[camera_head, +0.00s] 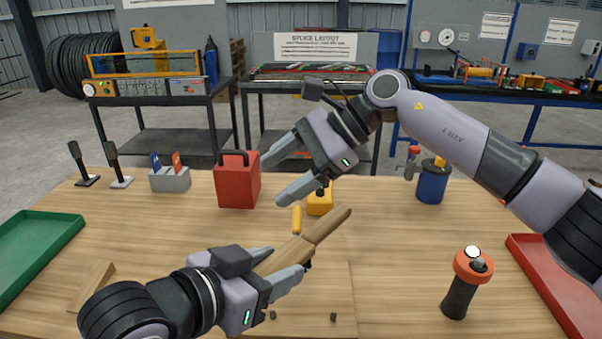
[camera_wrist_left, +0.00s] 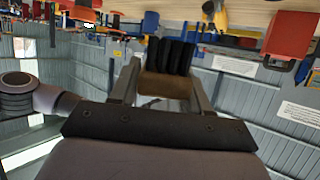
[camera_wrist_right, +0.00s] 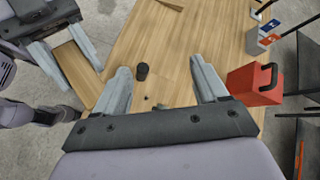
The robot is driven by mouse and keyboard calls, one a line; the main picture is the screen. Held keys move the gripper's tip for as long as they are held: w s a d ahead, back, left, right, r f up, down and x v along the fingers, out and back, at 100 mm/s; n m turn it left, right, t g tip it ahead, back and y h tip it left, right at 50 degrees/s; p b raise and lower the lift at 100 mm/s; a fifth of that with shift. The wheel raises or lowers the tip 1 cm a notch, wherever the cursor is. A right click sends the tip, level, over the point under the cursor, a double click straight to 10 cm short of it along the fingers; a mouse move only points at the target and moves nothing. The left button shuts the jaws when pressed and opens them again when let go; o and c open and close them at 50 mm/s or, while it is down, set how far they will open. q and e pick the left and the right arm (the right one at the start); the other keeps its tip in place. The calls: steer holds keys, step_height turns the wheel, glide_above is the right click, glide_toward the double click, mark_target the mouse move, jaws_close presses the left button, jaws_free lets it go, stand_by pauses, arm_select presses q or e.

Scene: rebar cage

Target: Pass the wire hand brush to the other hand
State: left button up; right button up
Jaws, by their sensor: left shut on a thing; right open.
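The wire hand brush (camera_head: 323,228) has a long light-brown wooden handle, which slants up to the right past my left gripper in the head view. My left gripper (camera_head: 287,260) is shut on the brush, low over the table. In the left wrist view a brown block with dark bristles, seemingly the brush (camera_wrist_left: 165,86), sits between the fingers. The brush (camera_wrist_right: 78,72) also shows between the left fingers in the right wrist view. My right gripper (camera_head: 271,182) is open and empty, above and behind the brush, apart from it. Its fingers (camera_wrist_right: 160,78) are spread wide.
A red box (camera_head: 237,188) with a black handle stands behind. A yellow object (camera_head: 320,203) lies near the handle end. A green tray (camera_head: 38,250) is at left, a red tray (camera_head: 550,275) at right. An orange-topped black tool (camera_head: 462,290) and blue pot (camera_head: 433,185) stand at right.

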mark_target(301, 238)
steer(key=s+d+r+n+h, duration=0.2)
steer(key=s+r+n+h, duration=0.15)
steer(key=s+h, duration=0.5)
steer(key=shift+n+t+h, duration=0.35)
steer(key=shift+t+h, duration=0.05)
steer(key=shift+h, duration=0.55)
steer(key=f, duration=0.4)
steer(key=w+f, duration=0.1)
steer(key=f, duration=0.3)
steer(key=w+f, duration=0.1)
steer(key=f, duration=0.3)
steer(key=shift+d, duration=0.25)
steer(key=shift+c, duration=0.3)
steer(key=c, duration=1)
arm_select(q)
steer(key=o, duration=1.2)
arm_select(e)
steer(key=shift+c, duration=0.4)
